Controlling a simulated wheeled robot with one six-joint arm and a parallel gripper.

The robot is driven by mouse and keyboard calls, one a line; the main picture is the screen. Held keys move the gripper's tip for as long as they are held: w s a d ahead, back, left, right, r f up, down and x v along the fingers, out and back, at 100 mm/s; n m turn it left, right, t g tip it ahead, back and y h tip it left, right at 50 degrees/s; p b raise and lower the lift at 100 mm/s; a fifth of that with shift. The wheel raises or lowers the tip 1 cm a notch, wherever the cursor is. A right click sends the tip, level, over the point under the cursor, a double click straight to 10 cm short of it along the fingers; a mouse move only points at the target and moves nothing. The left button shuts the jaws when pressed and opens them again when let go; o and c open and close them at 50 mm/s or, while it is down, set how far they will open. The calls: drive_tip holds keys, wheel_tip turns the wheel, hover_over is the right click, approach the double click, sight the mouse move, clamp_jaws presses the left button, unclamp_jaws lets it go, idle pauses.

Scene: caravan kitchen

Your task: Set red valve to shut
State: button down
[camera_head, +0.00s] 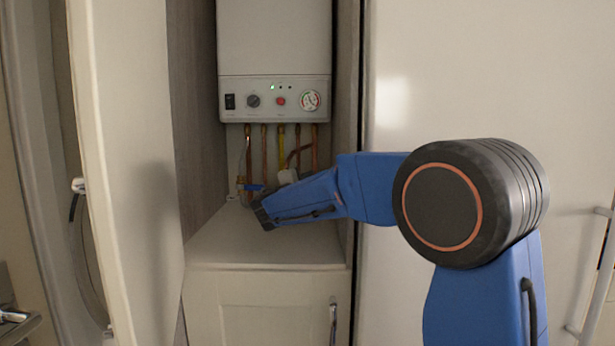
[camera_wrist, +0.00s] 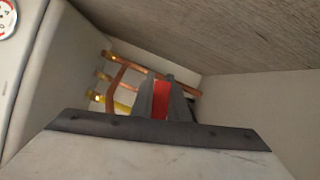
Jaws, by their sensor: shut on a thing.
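In the wrist view, the red valve's handle (camera_wrist: 161,101) shows as a red strip between the two dark fingers of my gripper (camera_wrist: 163,84). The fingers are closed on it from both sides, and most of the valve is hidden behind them. In the head view, the dark end of my gripper (camera_head: 262,214) is low in the cupboard, below the boiler pipes. The red handle and the fingertips cannot be made out there. I cannot tell the handle's angle against its pipe.
The white boiler (camera_head: 274,90) hangs above, with copper pipes and a yellow pipe (camera_head: 282,150) below it. A blue handle (camera_head: 254,187) is close to my gripper. The cupboard walls stand close on both sides. An open door (camera_head: 125,180) is at left. The cabinet top (camera_head: 255,248) is bare.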

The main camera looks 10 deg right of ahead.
drive_tip(key=shift+d+f+m+g+y, duration=0.15)
drive_tip(key=shift+f+m+g, duration=0.15)
drive_tip(key=shift+f+m, duration=0.35)
drive_tip(key=shift+f+m+g+y, duration=0.15)
drive_tip(key=shift+f+m+g, duration=0.25)
drive_tip(key=shift+m, duration=0.45)
drive_tip(key=shift+f, duration=0.1)
drive_tip(key=c, duration=1.7)
unclamp_jaws()
drive_tip(key=v, duration=1.7)
drive_tip(key=shift+s, duration=0.25)
drive_tip(key=shift+f, duration=0.1)
